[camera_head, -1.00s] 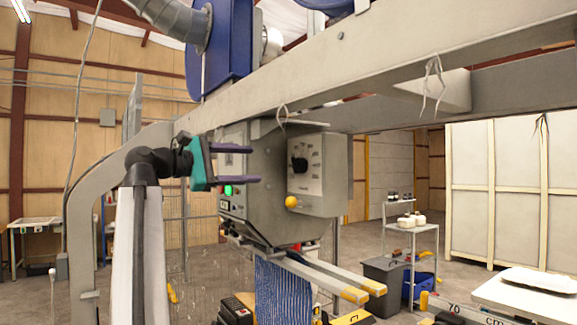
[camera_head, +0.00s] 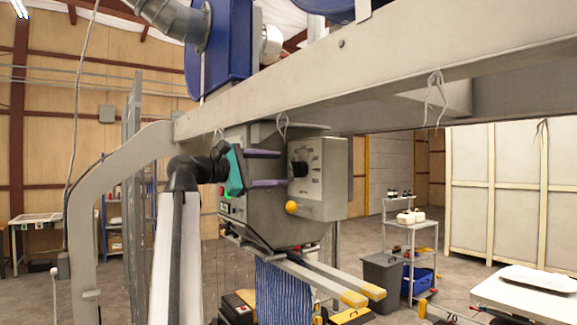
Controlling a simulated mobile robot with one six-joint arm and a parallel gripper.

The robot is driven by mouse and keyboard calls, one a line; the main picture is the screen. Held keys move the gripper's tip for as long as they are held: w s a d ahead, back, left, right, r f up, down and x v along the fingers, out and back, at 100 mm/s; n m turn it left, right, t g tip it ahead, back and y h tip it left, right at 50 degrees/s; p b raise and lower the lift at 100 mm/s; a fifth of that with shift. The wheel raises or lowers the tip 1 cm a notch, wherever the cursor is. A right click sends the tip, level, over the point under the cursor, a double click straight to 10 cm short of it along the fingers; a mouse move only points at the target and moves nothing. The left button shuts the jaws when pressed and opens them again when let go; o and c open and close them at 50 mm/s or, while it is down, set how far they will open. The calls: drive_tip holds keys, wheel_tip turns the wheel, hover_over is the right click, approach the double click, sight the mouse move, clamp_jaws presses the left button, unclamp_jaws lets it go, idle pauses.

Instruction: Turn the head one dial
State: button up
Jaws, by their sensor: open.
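The head one dial (camera_head: 300,169) is a black knob on the light face plate of a grey control box (camera_head: 322,205). A yellow ball knob (camera_head: 291,207) sits below it at the box's lower left. My gripper (camera_head: 284,169) has a teal body and two purple fingers, one above the other. The fingers are spread open and point right at the dial. Their tips are close to the dial's left side; I cannot tell whether they touch it.
A large grey beam (camera_head: 330,85) runs just above the box and my gripper. Two bars with yellow ends (camera_head: 354,299) and a blue striped cloth (camera_head: 283,290) are below. A shelf cart (camera_head: 411,245) and a white-topped table (camera_head: 520,297) stand to the right.

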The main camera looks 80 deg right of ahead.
sight(294, 169)
drive_tip(key=shift+p+x, duration=0.75)
drive_tip(key=shift+x, duration=1.75)
drive_tip(key=shift+c, duration=0.2)
drive_tip(key=c, duration=1)
drive_tip(key=shift+a+f, duration=0.15)
drive_tip(key=shift+a, duration=0.05)
drive_tip(key=shift+w, duration=0.1)
